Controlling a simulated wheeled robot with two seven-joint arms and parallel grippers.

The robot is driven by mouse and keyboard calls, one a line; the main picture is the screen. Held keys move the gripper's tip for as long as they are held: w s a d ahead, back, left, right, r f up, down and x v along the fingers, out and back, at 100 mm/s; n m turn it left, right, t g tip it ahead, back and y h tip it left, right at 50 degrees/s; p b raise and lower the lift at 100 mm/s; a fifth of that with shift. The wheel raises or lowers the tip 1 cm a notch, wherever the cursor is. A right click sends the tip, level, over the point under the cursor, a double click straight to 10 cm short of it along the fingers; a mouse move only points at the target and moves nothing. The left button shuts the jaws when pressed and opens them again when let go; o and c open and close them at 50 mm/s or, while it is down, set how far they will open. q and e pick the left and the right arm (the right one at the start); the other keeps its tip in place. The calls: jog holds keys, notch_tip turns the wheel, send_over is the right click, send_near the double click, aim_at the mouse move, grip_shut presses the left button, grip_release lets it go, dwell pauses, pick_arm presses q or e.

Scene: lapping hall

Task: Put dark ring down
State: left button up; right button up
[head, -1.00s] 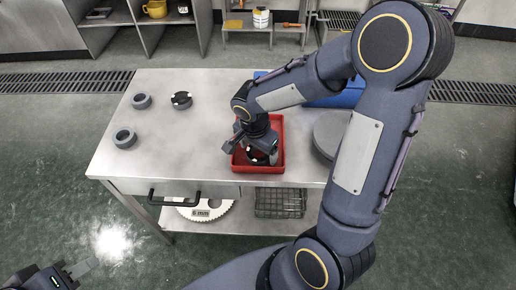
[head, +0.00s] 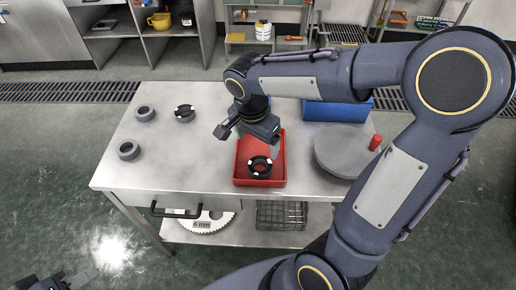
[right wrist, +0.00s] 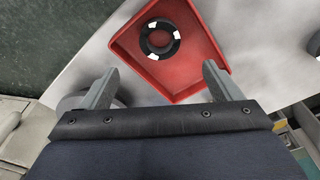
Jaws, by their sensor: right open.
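A dark ring (head: 260,167) with white marks lies in the red tray (head: 281,147) on the metal table. It also shows in the right wrist view (right wrist: 146,47), lying inside the tray's rim and apart from my fingers. My right gripper (head: 251,140) is open and empty above the back part of the tray; its two spread fingers show in the right wrist view (right wrist: 160,82). Another dark ring with white marks (head: 185,115) stands at the table's back left. My left gripper (head: 66,284) shows only partly at the bottom left corner, away from the table.
Two grey rings (head: 145,113) and (head: 129,151) lie on the left of the metal table (head: 200,165). A grey round plate (head: 335,158) with a red knob (head: 376,142) and a blue box (head: 338,111) are on the right. The table's middle left is clear.

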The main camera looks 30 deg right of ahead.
jog(key=s+a+r+n+t+y, duration=0.2)
jog(key=s+n+t+y, duration=0.3)
jog(key=s+n, duration=0.6)
jog(key=s+r, duration=0.1)
jog(key=s, duration=0.3)
jog(key=shift+s+r, duration=0.1)
